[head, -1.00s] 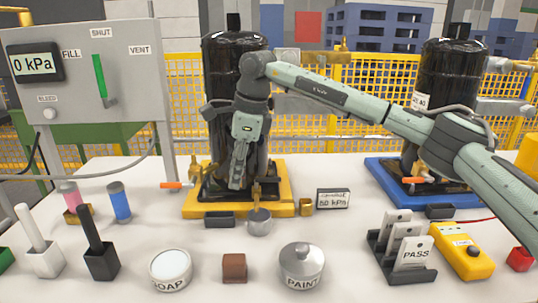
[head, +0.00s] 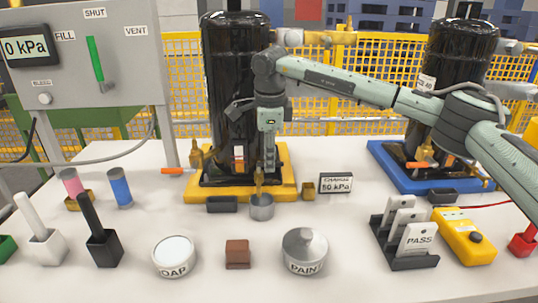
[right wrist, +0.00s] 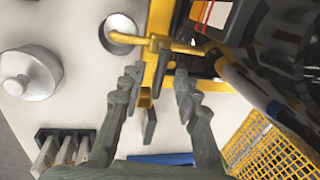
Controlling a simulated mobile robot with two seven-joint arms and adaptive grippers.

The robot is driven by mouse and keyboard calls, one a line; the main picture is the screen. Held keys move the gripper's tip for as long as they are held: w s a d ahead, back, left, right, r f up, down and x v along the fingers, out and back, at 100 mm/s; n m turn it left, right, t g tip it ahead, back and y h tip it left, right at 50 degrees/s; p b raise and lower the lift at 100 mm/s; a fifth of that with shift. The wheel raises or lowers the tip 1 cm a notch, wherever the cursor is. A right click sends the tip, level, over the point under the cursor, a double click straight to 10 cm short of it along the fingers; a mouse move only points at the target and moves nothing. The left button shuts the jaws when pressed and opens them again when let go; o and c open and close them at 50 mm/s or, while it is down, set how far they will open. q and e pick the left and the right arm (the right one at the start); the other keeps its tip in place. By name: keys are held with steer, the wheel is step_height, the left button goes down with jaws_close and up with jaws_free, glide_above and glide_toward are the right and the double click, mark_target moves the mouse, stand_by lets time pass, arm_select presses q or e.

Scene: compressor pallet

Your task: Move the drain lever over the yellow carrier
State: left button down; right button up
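The yellow carrier (head: 283,187) lies on the white table under a black tank (head: 236,90). A brass drain fitting with a small lever (head: 259,180) stands at its front edge above a small metal cup (head: 262,208). In the right wrist view the brass drain lever (right wrist: 160,46) lies just beyond my fingertips, with the cup (right wrist: 118,35) beside it. My right gripper (head: 268,165) points down just above the drain fitting. In the right wrist view its fingers (right wrist: 158,80) are apart, with nothing held. I cannot tell whether they touch the lever. My left gripper is not in view.
An orange-handled brass valve (head: 178,170) sticks out at the carrier's left. A 50 kPa sign (head: 335,183) and a dark block (head: 221,204) stand close by. SOAP (head: 174,257) and PAINT (head: 304,251) pots stand in front. A second tank stands on a blue carrier (head: 395,165) at right.

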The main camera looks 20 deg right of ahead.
steer(key=shift+c, duration=0.3)
jaws_close()
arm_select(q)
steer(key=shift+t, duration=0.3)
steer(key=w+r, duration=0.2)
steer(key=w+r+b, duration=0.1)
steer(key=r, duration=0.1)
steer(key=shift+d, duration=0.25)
arm_select(e)
steer(key=m, duration=0.2)
steer(key=a+m, duration=0.1)
steer(key=m, duration=0.2)
steer(key=s+m+g+h, duration=0.1)
steer(key=m, duration=0.1)
steer(key=shift+a+m, duration=0.2)
steer(key=shift+m, duration=0.2)
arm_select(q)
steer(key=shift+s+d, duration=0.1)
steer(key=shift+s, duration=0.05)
arm_select(e)
steer(key=shift+o, duration=0.3)
jaws_free()
